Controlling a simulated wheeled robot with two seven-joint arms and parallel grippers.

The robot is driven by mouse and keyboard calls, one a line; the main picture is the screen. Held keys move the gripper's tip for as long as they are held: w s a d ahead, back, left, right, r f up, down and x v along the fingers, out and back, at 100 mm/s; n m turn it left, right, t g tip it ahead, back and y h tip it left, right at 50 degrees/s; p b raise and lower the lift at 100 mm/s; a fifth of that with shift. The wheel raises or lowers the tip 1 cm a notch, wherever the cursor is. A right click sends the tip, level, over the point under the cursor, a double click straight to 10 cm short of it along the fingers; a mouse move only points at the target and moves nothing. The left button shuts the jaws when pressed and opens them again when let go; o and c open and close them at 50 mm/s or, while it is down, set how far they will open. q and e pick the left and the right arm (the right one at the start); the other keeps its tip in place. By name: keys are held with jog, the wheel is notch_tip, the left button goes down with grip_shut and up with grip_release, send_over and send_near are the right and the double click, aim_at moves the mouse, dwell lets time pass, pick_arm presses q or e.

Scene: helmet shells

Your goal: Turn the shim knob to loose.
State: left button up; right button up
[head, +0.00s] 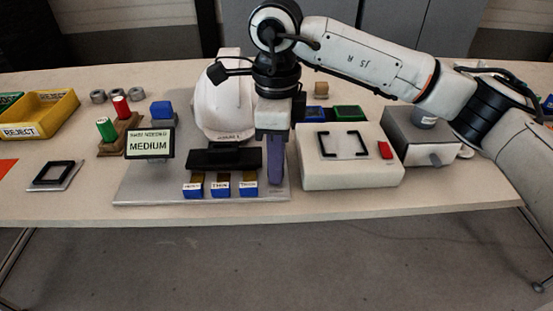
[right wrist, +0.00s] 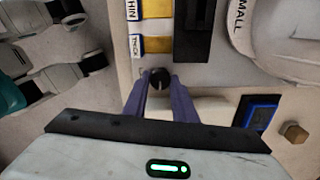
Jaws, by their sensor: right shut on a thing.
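My right gripper (head: 276,182) points straight down at the right end of the grey fixture plate (head: 150,192). In the right wrist view its two purple fingers (right wrist: 160,88) are shut on a small dark round knob (right wrist: 158,77), which I take to be the shim knob. The head view hides this knob behind the fingers, and I cannot read its setting. Beside it are blue blocks with brass strips; two labels read THIN (right wrist: 133,10) and THICK (right wrist: 137,45). A display (head: 149,144) reads MEDIUM. My left gripper is not in view.
A white helmet shell (head: 222,105) stands behind a black bar (head: 224,159) on the plate. A white box (head: 350,175) with a red button stands close right of the gripper, a grey box (head: 430,150) beyond. A yellow REJECT bin (head: 40,115) is far left.

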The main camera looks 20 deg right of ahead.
jog(key=o, duration=1)
jog(key=shift+o, duration=0.2)
notch_tip(320, 180, up, 10)
jog(key=p, duration=0.1)
jog(key=shift+r, duration=0.25)
